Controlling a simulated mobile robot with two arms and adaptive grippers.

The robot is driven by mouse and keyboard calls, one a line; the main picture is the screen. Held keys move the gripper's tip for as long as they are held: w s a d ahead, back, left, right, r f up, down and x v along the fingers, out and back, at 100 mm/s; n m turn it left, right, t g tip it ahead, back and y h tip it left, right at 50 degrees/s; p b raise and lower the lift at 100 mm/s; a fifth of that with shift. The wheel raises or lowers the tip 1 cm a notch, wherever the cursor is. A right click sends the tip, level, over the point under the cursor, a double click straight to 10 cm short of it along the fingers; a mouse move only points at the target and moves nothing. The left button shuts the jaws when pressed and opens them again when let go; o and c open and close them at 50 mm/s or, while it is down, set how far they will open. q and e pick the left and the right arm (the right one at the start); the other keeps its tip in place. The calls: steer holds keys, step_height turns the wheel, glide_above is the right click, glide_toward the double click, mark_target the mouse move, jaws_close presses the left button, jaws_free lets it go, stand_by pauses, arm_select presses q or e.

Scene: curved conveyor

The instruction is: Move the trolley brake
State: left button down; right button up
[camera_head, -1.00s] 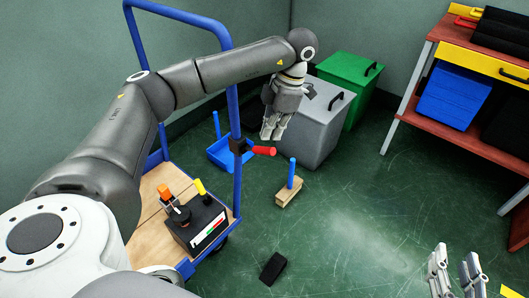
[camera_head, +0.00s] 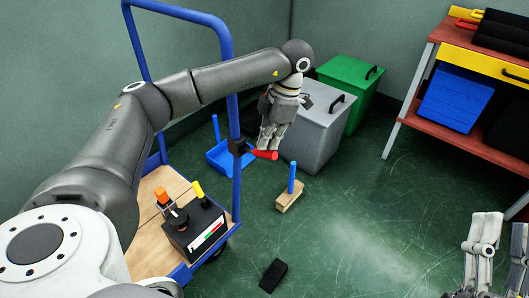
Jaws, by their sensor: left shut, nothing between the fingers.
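The trolley (camera_head: 237,110) has a blue tubular frame and a wooden deck and stands at the left. Its brake, a red handle (camera_head: 265,155) on a black mount, sticks out to the right from the front upright. My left gripper (camera_head: 269,147) is shut and points down, its fingertips right at the red handle. They overlap the handle in the picture, and I cannot tell if they touch it. My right gripper (camera_head: 502,245) is at the lower right, cut by the frame edge, with its fingers apart and nothing seen between them.
A black box (camera_head: 190,240) with levers sits on the trolley deck. Grey (camera_head: 315,130) and green (camera_head: 352,75) bins stand behind my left gripper. A wooden block with a blue peg (camera_head: 289,198) and a black piece (camera_head: 273,275) lie on the floor. A workbench (camera_head: 462,140) stands right.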

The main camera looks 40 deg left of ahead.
arm_select(q)
steer(key=shift+f, duration=0.1)
arm_select(e)
steer(key=shift+s+r+t, duration=0.25)
steer(key=shift+r+t, duration=0.05)
